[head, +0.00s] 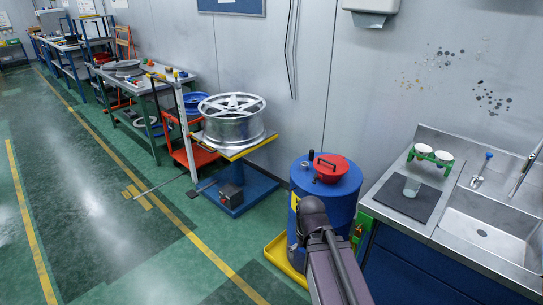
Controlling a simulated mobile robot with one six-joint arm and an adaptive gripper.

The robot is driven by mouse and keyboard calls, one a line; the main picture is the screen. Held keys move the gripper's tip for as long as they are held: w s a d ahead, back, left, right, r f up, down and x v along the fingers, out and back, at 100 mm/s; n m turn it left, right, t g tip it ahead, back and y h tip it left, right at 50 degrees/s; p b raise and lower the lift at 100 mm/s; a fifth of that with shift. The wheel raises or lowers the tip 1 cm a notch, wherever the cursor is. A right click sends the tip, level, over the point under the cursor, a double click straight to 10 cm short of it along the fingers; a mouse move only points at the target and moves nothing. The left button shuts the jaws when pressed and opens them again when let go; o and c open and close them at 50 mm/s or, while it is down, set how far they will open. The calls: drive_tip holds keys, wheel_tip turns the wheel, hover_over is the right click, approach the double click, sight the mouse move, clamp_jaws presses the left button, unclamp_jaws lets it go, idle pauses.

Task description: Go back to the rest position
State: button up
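My arm reaches up from the bottom edge of the head view, and its dark joint is in front of a blue drum (343,198). I cannot make out my gripper; it is not seen in this view. A silver wheel (233,122) lies flat on a yellow-topped stand (262,143), left of the drum and apart from my arm. The drum carries a red lidded container (331,168) with a dark handle on its top.
The drum stands in a yellow tray (275,252). Workbenches line the wall at left. The green floor (95,210) is open there.

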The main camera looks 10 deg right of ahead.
wheel_tip(320, 180, up, 6)
drive_tip(key=p, duration=0.5)
idle(1.0)
